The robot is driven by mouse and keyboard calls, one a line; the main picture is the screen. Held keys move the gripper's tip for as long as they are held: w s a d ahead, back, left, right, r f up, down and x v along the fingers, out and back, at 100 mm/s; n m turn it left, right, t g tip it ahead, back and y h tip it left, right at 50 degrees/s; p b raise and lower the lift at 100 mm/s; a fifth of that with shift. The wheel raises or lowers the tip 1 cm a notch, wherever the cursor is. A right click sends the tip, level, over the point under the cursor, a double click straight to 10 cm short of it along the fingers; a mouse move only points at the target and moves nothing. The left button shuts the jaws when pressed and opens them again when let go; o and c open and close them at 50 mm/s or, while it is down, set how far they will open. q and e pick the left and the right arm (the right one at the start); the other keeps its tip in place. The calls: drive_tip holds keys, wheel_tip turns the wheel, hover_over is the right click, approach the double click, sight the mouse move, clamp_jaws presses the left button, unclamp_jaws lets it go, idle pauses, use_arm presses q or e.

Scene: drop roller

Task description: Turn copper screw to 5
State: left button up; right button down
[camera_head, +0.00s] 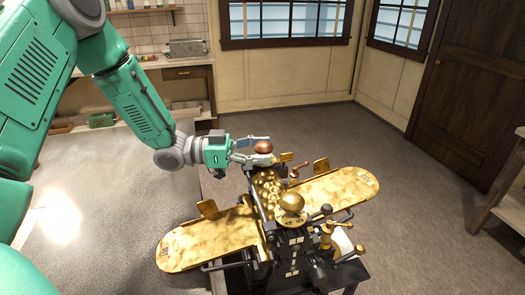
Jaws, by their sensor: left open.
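The gold drop roller machine (268,188) stands on a dark stand, with gold trays on both sides. A round copper-brown knob (264,147), which looks like the copper screw's head, is at its far end. My left gripper (267,151) is open, with one finger behind the knob and one in front of it. I cannot tell whether the fingers touch it. The knob's shaft and any scale beneath it are hidden or too small to read. A gold ball-topped dial (291,204) with small dark marks sits at the near end. My right gripper is not in view.
The left gold tray (205,242) and right gold tray (345,190) stick out from the machine. A small copper crank (295,171) is right of the gripper. Handles (328,228) crowd the near right side.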

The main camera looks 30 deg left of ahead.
use_arm(q)
drive_tip(key=v, duration=1.2)
drive_tip(key=shift+f, duration=0.15)
drive_tip(key=shift+w, duration=0.15)
drive_tip(key=shift+d, duration=0.1)
